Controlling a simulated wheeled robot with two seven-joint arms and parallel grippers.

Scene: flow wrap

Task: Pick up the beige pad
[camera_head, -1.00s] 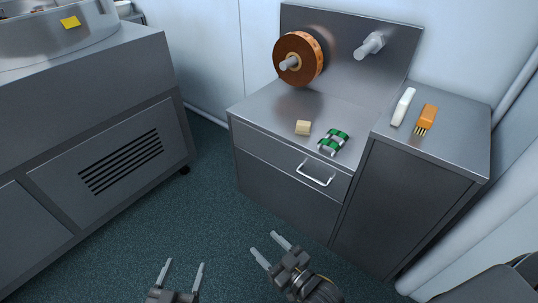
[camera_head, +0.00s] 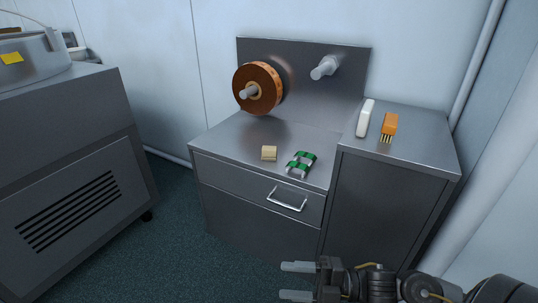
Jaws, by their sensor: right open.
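The beige pad (camera_head: 269,153) is a small block lying on the metal cabinet top (camera_head: 228,140), left of a green and silver item (camera_head: 301,164). My right gripper (camera_head: 283,281) is open and empty, low in front of the cabinet. Its fingers point left, and it is below and apart from the pad. My left gripper is not in view.
A copper-brown roll (camera_head: 258,88) sits on a spindle on the back panel, with an empty spindle (camera_head: 323,68) beside it. A white tool (camera_head: 366,118) and an orange brush (camera_head: 389,127) lie on the higher right cabinet. A drawer handle (camera_head: 287,199) juts out in front.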

